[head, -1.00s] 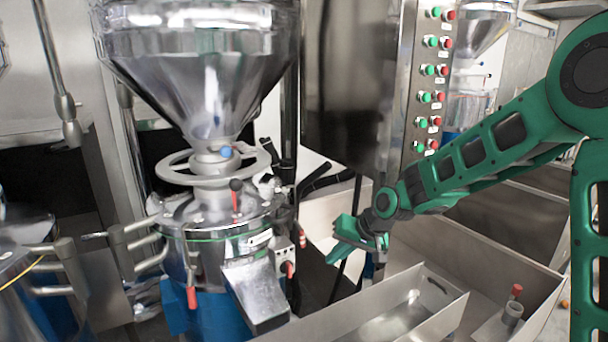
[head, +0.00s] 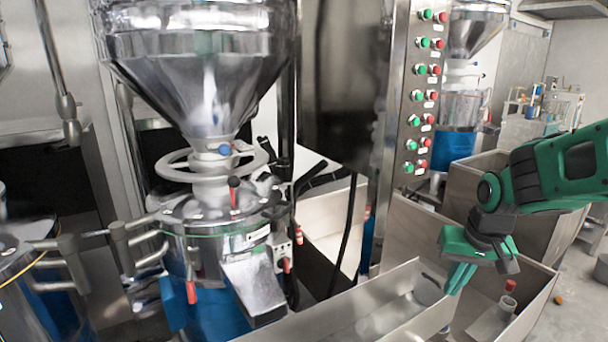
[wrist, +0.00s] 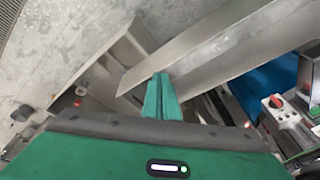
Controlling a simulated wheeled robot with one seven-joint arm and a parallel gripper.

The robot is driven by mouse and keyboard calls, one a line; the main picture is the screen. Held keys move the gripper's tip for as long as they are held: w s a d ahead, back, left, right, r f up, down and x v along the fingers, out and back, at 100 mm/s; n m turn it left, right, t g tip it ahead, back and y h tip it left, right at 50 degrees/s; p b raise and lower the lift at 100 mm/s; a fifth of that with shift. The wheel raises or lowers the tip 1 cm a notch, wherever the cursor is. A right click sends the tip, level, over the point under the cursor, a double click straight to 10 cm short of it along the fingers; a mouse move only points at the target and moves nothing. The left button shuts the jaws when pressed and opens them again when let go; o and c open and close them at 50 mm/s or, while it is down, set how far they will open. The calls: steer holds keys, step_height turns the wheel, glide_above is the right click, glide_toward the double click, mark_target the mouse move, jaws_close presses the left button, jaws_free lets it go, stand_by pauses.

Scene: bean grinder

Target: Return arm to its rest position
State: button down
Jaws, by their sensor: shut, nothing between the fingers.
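My gripper (head: 458,277) is at the right of the head view, fingers pointing down. It is shut and empty, over the right end of a long grey metal trough (head: 375,318). In the wrist view its two green fingers (wrist: 161,98) lie together, with the trough (wrist: 215,50) beyond them. My green arm reaches in from the right edge of the head view.
A bean grinder (head: 215,215) with a steel hopper and blue base stands left of centre. A button panel (head: 416,95) rises behind the trough. A bin (head: 535,285) holding a red-topped piece (head: 510,287) is below my gripper. Open floor shows at far right.

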steer(key=s+d+m+g, duration=0.1)
steer(key=s+d, duration=0.2)
steer(key=s, duration=0.4)
steer(key=s+d+m+g, duration=0.1)
steer(key=s+d, duration=0.1)
steer(key=s, duration=0.6)
steer(key=s+d+r+m, duration=0.1)
steer(key=s+d, duration=0.2)
steer(key=s, duration=0.5)
steer(key=shift+d+m+g, duration=0.3)
steer(key=shift+g, duration=0.1)
steer(key=shift+r, duration=0.1)
steer(key=shift+w+f, duration=0.25)
steer(key=shift+w, duration=0.4)
steer(key=c, duration=2.4)
jaws_free()
steer(key=shift+c, duration=0.2)
